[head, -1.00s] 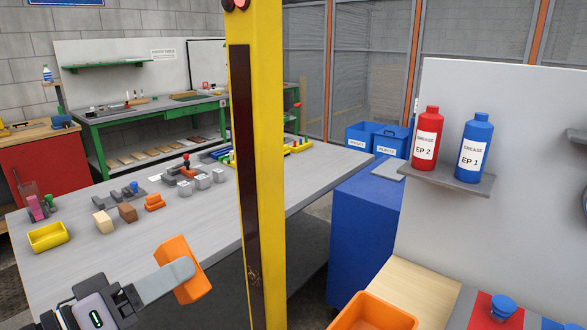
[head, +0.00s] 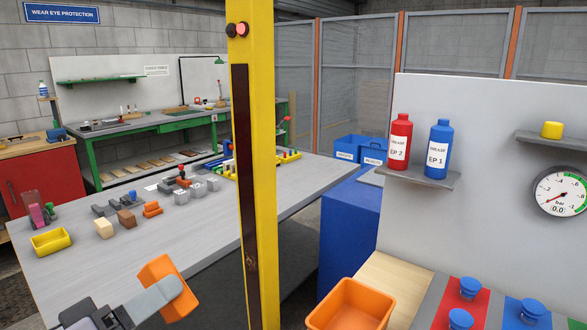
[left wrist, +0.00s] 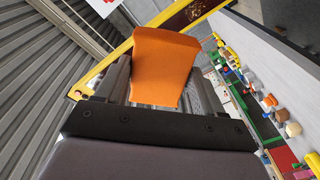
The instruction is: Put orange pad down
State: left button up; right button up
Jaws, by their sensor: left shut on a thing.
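The orange pad (head: 163,277) is a thick orange block at the lower left of the head view. My left gripper (head: 172,289) is shut on it and holds it in front of the near edge of the grey table. In the left wrist view the orange pad (left wrist: 163,65) sits tilted between the two fingers of the left gripper (left wrist: 156,92). My right gripper is in neither view.
The grey table (head: 130,240) bears a yellow tray (head: 52,242), several small blocks and an orange piece (head: 152,209). A yellow post (head: 258,180) stands right of the pad. An orange bin (head: 350,305) is on the wooden bench (head: 395,278) at lower right.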

pick_arm(q)
notch_tip(320, 180, down, 12)
jog(key=a+n+t+y, duration=0.2)
jog(key=n+y, duration=0.4)
jog(key=y, duration=0.3)
jog(key=shift+a+f+n+t+y, duration=0.2)
jog(key=shift+a+n+t+y, duration=0.1)
jog(key=shift+a+t+y, duration=0.15)
